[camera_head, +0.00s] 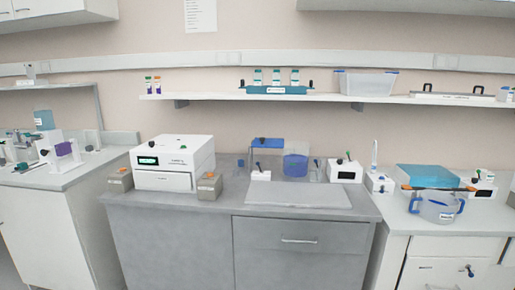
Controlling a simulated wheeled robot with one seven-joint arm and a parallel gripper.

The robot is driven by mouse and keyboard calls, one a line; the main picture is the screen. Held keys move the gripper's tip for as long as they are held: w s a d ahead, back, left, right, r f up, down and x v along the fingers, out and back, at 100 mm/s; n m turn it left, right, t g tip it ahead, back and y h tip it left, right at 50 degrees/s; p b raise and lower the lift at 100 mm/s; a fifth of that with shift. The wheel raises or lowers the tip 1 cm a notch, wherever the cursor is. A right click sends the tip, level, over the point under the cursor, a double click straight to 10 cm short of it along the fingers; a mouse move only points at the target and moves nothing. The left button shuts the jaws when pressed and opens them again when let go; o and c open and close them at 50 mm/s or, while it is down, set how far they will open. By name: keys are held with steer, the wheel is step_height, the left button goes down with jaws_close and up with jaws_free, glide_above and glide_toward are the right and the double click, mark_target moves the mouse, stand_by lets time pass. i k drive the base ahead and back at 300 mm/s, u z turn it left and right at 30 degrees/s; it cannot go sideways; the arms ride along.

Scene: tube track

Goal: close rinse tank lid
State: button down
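I cannot tell for certain which vessel is the rinse tank, as the labels are too small to read. On the right bench, a clear round tank (437,208) with blue side handles stands near the front edge. An orange-and-dark bar (440,188) lies across or just behind its top. Behind it is a box with a translucent blue top (428,175). On the middle bench, a clear vessel with blue contents (295,165) stands beside a blue-topped frame (267,142). Whether any lid is open is not clear. My gripper is not in view.
A white instrument (174,162) stands on the left of the grey middle bench. A pale flat board (298,194) lies bare at its front right. A wall shelf (330,97) carries a teal rack (277,89) and a clear bin (366,83). The left bench (62,177) holds small apparatus.

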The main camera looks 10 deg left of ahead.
mark_target(262, 143)
steer(key=u, duration=0.4)
steer(key=i, duration=1.25)
steer(key=z, duration=0.35)
